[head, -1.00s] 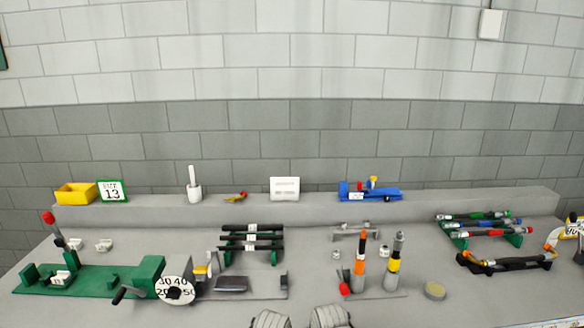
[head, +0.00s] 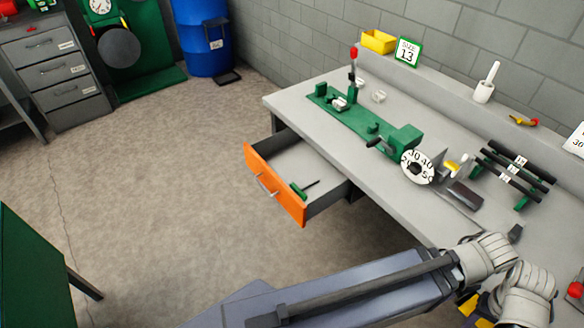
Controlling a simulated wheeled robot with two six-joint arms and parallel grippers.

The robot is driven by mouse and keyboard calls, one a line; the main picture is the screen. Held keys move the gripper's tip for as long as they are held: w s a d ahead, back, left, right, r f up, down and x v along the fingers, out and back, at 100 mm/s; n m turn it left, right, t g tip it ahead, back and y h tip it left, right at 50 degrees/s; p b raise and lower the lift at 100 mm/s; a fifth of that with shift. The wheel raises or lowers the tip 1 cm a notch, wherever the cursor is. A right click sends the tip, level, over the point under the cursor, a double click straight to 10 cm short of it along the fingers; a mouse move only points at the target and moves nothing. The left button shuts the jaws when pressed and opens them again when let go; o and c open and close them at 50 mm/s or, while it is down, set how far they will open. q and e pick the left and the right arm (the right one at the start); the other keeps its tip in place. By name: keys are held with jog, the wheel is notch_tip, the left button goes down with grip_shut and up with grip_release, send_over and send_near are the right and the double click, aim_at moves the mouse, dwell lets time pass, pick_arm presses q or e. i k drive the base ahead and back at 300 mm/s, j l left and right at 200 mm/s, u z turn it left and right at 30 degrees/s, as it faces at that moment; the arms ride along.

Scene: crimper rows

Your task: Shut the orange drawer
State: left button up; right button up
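The orange drawer (head: 273,187) stands pulled out from under the left end of the grey workbench (head: 300,108) in the head view. Its orange front faces the open floor and has a metal handle (head: 266,185). A green-handled tool (head: 301,190) with a dark shaft lies inside, near the front. Parts of my own arms cross the lower right, apart from the drawer in the picture. No gripper fingers can be made out. Small yellow parts show beneath the arm joints, but I cannot tell what they are.
On the bench are a green crimping machine (head: 404,139) with a number dial, a rack of black rods (head: 515,172) and a yellow bin (head: 379,41). A grey drawer cabinet (head: 52,68) and a blue barrel (head: 203,40) stand behind. The floor before the drawer is clear.

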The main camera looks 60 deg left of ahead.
aim_at(280, 159)
jog(key=k+j+u, duration=0.1)
jog(key=u, duration=1.95)
